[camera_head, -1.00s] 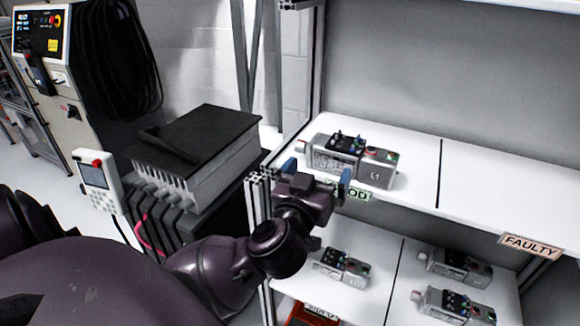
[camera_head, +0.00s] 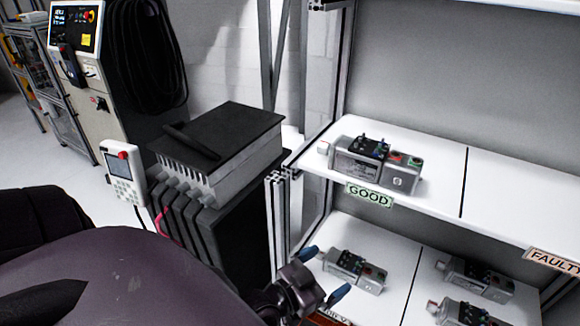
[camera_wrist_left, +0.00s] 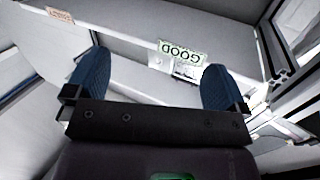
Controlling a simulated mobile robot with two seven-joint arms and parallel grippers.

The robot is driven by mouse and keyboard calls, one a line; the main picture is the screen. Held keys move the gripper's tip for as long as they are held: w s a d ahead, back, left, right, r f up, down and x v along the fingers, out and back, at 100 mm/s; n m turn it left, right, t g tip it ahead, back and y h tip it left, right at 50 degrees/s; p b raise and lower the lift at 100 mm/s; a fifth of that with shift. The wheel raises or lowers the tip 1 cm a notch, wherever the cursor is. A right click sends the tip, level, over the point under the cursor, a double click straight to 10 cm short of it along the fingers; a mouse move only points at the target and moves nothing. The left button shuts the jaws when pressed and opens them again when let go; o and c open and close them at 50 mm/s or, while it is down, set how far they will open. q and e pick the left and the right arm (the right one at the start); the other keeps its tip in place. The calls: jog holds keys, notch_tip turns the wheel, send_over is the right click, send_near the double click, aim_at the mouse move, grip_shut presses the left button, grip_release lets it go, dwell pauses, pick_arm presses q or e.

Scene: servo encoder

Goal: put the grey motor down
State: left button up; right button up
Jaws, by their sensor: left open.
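A grey motor (camera_head: 375,167) with coloured connectors on top lies on the upper white shelf (camera_head: 437,200), in the section behind the green GOOD label (camera_head: 369,195). My left gripper (camera_head: 323,275) is open and empty, below and in front of that shelf, apart from the motor. In the left wrist view its two blue fingers stand wide apart (camera_wrist_left: 155,64) with nothing held between them. The GOOD label (camera_wrist_left: 182,52) shows there upside down, beyond the fingers. My right gripper is not in view.
Similar grey motors (camera_head: 355,270) lie on the lower shelf, one close to my left gripper in the picture. The FAULTY section (camera_head: 520,205) of the upper shelf looks empty. A black-topped finned unit (camera_head: 217,140) and a handheld controller (camera_head: 122,172) stand at the left.

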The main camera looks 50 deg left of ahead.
pick_arm(q)
jog(key=s+a+f+n+g+y, duration=0.1)
jog(key=s+f+g, duration=0.1)
jog(key=f, duration=0.4)
jog(key=s+a+f+g+y, duration=0.2)
jog(key=s+f+g, duration=0.1)
jog(key=s+f, duration=0.2)
jog(key=shift+a+f+n, duration=0.25)
jog(key=shift+f+n, duration=0.15)
jog(key=shift+f, duration=0.45)
